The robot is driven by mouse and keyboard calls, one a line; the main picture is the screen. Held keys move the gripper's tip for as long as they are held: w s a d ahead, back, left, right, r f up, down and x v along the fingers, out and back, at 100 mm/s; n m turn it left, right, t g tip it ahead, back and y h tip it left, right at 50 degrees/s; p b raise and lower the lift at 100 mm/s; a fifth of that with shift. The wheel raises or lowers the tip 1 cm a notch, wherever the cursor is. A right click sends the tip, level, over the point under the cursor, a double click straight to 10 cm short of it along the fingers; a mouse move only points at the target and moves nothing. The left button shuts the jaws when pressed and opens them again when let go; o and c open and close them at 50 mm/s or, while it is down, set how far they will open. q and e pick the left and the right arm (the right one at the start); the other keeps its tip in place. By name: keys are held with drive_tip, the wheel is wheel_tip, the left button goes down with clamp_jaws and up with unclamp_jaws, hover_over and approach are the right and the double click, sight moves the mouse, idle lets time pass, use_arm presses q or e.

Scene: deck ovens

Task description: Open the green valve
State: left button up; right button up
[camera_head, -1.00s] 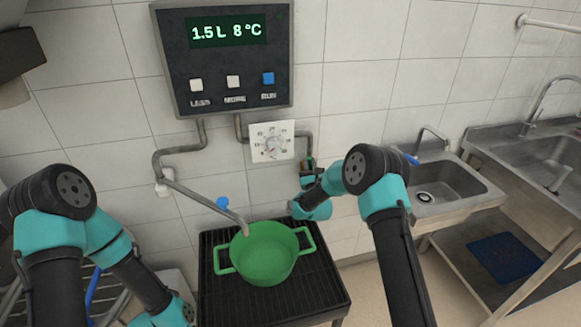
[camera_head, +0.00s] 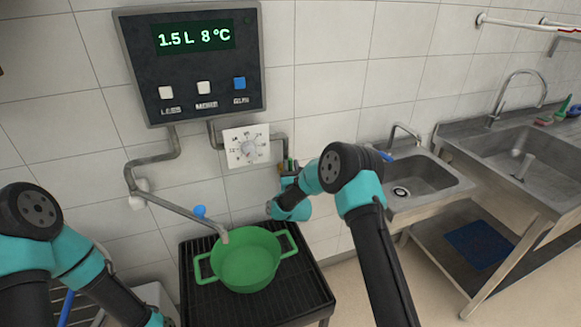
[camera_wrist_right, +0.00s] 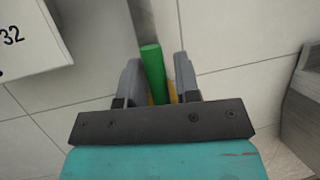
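The green valve handle (camera_wrist_right: 153,76) is a green bar between the two fingers of my right gripper (camera_wrist_right: 159,78) in the right wrist view. The fingers are apart, with a gap on the handle's right side; the left finger is close to it, and I cannot tell if they touch. A yellow part (camera_wrist_right: 161,93) shows low between the fingers. In the head view my right gripper (camera_head: 289,169) is small, at the pipe's end below the white dial, and the valve is mostly hidden there. My left arm is at the lower left; its gripper is out of frame.
A green pot (camera_head: 247,262) stands on a black grate (camera_head: 306,292) under the spout (camera_head: 190,214). A control box (camera_head: 194,62) reads 1.5 L 8 °C above the white dial (camera_head: 246,146). A blue knob (camera_head: 200,211) is on the spout. Sinks (camera_head: 416,184) are at the right.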

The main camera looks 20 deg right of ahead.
drive_tip(key=shift+o, duration=1.1)
drive_tip(key=shift+a, duration=0.1)
drive_tip(key=v, duration=1.7)
drive_tip(key=shift+s, duration=0.2)
drive_tip(key=shift+f, duration=0.15)
